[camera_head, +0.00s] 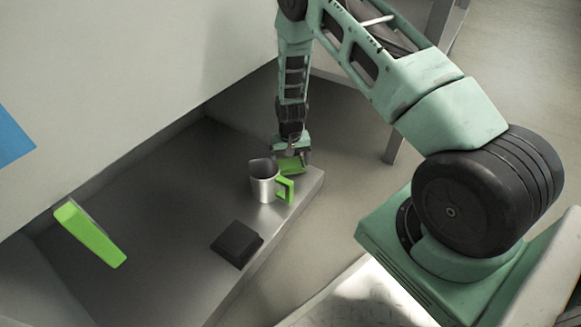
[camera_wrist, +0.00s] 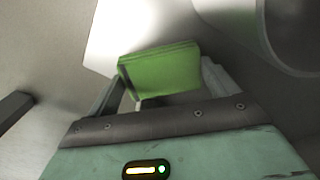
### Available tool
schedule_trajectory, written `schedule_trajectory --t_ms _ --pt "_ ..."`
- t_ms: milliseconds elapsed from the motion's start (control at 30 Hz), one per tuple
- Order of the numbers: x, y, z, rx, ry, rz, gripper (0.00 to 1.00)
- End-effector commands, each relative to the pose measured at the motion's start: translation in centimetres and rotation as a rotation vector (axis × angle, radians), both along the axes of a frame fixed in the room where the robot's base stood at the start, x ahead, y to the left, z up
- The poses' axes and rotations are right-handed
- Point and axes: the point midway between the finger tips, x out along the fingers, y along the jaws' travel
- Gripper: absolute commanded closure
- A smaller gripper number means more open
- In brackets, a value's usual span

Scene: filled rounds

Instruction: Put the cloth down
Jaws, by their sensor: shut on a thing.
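The cloth (camera_head: 292,165) is a green folded block held between the fingers of my gripper (camera_head: 290,158). In the wrist view the cloth (camera_wrist: 162,70) fills the space between the two fingers of my gripper (camera_wrist: 165,82). My gripper points down over the far end of the grey metal surface (camera_head: 170,230), just behind a mug. I cannot tell whether the cloth touches the surface or hangs slightly above it.
A metal mug (camera_head: 263,186) with a green handle stands close in front of the cloth. A dark flat square block (camera_head: 237,243) lies near the right edge. A bright green slab-like thing (camera_head: 90,233) is at left. The surface's middle is clear.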

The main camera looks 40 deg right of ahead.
Motion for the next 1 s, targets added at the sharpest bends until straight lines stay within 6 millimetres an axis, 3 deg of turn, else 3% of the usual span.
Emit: schedule_trajectory --t_ms 33,533,567,600,1000 --pt "0.18 -0.09 -1.27 0.000 -0.003 0.000 0.32" --pt "0.33 -0.22 -1.40 0.000 0.000 0.000 0.32" --pt "0.33 -0.22 -1.33 0.000 0.000 0.000 0.05" --pt "0.33 -0.22 -1.32 0.000 0.000 0.000 0.00" --pt "0.36 -0.21 -0.40 0.000 -0.001 0.000 0.00"
